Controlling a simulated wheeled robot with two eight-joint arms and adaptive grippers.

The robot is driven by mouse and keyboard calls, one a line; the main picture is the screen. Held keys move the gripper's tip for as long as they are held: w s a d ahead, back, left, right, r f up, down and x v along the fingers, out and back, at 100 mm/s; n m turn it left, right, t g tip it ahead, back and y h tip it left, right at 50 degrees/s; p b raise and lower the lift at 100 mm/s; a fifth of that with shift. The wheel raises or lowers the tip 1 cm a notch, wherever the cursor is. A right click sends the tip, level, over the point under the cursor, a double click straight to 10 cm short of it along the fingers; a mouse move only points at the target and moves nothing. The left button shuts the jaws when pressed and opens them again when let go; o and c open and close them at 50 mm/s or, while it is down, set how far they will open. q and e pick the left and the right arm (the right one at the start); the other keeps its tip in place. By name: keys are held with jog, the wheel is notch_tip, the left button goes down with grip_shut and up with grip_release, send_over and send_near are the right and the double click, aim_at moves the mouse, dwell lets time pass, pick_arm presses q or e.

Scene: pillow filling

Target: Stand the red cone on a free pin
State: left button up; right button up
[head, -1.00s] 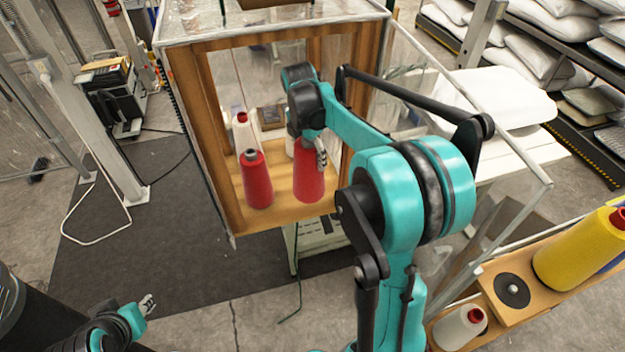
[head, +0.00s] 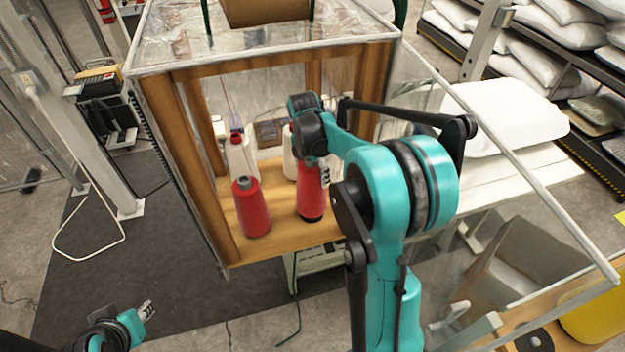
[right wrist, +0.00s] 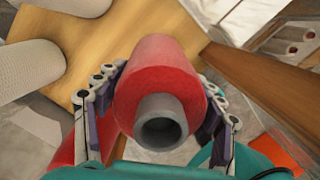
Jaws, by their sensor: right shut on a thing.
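My right gripper (head: 325,175) is shut on a red cone (head: 311,203) inside the wooden-framed cabinet. In the right wrist view this cone (right wrist: 158,75) sits between the two fingers, its grey tube end facing the camera. In the head view it is upright, with a dark lower edge; I cannot tell whether it touches the wooden floor. A second red cone (head: 251,207) stands to its left on that floor. A black disc (head: 535,340) lies on the wooden rack at lower right, cut by the frame edge. My left gripper (head: 147,309) is low at left, away from the cones; its finger opening is unclear.
White cones (head: 240,158) stand behind the red ones. The cabinet's wooden frame (head: 200,190) and a clear panel with a pale edge (head: 560,205) border the right arm's space. A yellow cone (head: 598,315) lies at right. White pillows (head: 505,110) are at back right.

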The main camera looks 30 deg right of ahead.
notch_tip(320, 180, down, 2)
jog(key=shift+f, duration=0.3)
jog(key=o, duration=1.9)
